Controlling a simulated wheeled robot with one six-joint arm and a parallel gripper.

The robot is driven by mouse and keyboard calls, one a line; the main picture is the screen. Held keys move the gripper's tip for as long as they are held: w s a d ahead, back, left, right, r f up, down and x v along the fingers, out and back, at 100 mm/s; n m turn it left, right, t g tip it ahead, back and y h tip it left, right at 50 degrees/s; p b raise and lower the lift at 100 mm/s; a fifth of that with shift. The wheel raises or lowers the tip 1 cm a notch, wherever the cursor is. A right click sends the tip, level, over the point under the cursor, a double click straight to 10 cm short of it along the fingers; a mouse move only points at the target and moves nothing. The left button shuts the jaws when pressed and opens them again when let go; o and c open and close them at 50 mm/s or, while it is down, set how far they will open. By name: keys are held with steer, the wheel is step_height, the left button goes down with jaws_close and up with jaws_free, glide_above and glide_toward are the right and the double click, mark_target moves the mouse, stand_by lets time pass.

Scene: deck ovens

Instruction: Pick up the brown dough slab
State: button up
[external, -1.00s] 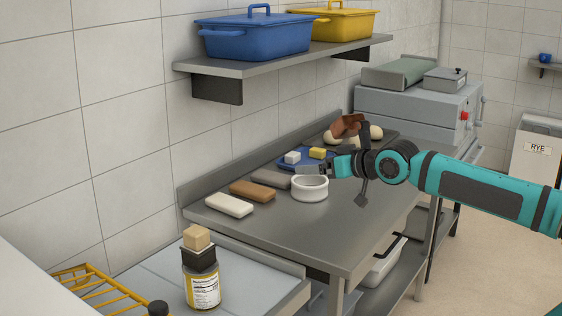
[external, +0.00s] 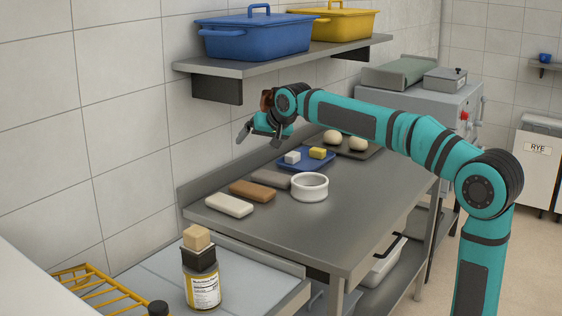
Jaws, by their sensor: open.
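The brown dough slab (external: 252,191) lies flat on the steel worktable, between a cream slab (external: 229,205) in front of it and a grey-brown slab (external: 271,179) behind it. My gripper (external: 258,137) is raised in the air near the tiled wall, above the slabs and clear of them. It is open, with nothing visible between its fingers. The view is from the side, so its exact distance from the slab is hard to tell.
A white round dish (external: 310,188) stands right of the slabs. Behind are a blue tray (external: 322,163) with a white and a yellow block, and a dark tray (external: 371,151) with dough balls. A wall shelf (external: 270,66) with two lidded pans overhangs. The table's front right is clear.

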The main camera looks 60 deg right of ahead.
steer(key=w+d+f+g, duration=0.3)
steer(key=w+d+f, duration=0.25)
steer(key=w, duration=0.35)
steer(key=n+g+y, duration=0.2)
steer(key=n+g, duration=0.3)
steer(key=n, duration=0.2)
glide_toward(251, 187)
steer(key=shift+n+g, duration=0.3)
steer(key=f, duration=0.8)
steer(key=shift+w+a+f, duration=0.1)
steer(key=shift+w+f, duration=0.15)
steer(key=shift+f, duration=0.1)
steer(key=shift+c, duration=0.4)
steer(key=shift+r, duration=0.1)
steer(key=c, duration=1.3)
